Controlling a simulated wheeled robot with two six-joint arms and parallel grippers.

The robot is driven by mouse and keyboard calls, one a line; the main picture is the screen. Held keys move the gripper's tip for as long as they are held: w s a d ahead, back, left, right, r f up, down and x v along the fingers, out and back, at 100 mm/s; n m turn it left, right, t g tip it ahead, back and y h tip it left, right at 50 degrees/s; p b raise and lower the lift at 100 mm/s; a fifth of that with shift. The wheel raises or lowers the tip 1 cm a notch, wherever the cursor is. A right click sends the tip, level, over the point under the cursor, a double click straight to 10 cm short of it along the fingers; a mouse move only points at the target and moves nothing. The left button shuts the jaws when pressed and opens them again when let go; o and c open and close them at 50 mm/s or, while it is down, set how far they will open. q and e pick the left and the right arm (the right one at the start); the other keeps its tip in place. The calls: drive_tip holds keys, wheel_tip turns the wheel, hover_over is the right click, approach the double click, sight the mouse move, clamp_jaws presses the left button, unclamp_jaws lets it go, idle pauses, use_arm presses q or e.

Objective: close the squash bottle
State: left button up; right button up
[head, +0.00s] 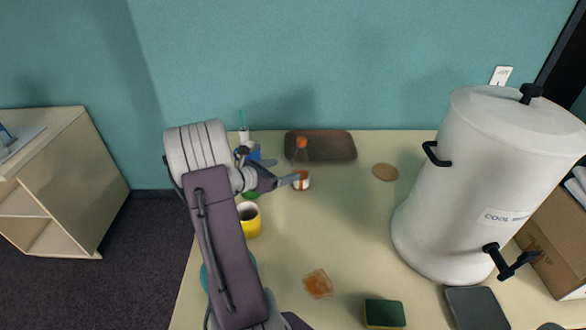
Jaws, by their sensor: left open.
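The squash bottle (302,157) stands upright near the back of the table, with an orange top and a white lower part. Whether its top is open or closed is too small to tell. My left gripper (286,181) is open at the bottle's left side, with a finger reaching in front of its lower part. I cannot tell whether it touches the bottle. My right gripper is out of view.
A brown tray (338,146) lies behind the bottle and a round coaster (385,172) to its right. A yellow mug (248,219), an orange patch (318,284) and a sponge (384,314) are nearer. A large white urn (465,190) stands right. The table's middle is clear.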

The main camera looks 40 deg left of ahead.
use_arm(q)
drive_tip(key=shift+v, duration=1.15)
